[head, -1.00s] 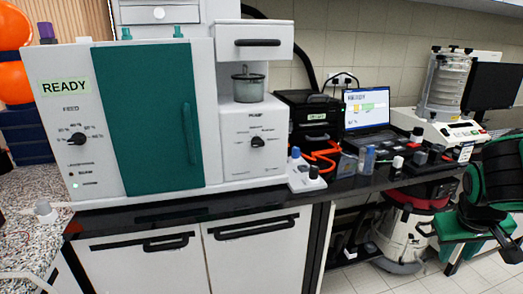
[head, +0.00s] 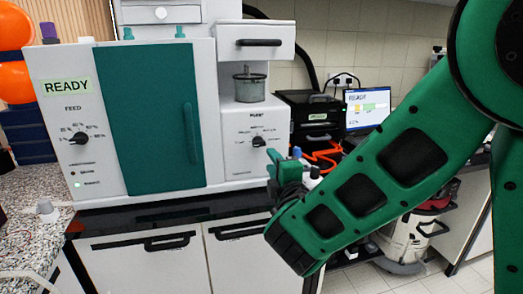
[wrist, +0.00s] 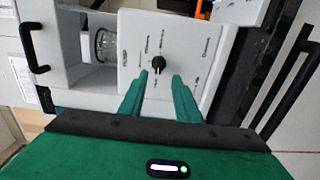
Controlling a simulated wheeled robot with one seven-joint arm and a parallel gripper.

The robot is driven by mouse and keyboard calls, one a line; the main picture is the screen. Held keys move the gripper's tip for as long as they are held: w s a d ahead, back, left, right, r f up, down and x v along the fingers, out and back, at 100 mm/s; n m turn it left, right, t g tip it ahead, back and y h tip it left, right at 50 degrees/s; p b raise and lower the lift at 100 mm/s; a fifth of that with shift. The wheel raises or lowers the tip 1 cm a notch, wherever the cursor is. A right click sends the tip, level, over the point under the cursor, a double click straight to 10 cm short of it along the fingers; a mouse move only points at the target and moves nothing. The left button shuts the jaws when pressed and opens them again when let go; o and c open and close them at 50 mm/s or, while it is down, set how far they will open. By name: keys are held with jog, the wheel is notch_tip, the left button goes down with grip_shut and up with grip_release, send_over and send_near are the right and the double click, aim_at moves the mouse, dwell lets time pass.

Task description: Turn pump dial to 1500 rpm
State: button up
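The pump dial (head: 259,141) is a black knob on the white panel labelled PUMP (head: 241,157), right of the green door. Marks are printed around it, too small to read. In the wrist view the dial (wrist: 158,64) lies just beyond the fingertips, roughly centred between them, and nothing grips it. Its pointer direction is not clear. My gripper (wrist: 160,76) has two green fingers spread apart with nothing between them. In the head view my gripper (head: 284,166) is just right of and below the dial, partly hidden by my own arm.
A glass jar (head: 249,87) stands in the recess above the panel. The feed dial (head: 78,138) is left of the green door (head: 161,118). A black printer-like box (head: 312,120), orange tubing (head: 326,152) and a laptop (head: 367,110) are on the counter to the right.

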aim_at(260, 145)
jog(key=x, duration=1)
jog(key=shift+w+a, duration=0.25)
jog(key=shift+a, duration=0.2)
grip_shut()
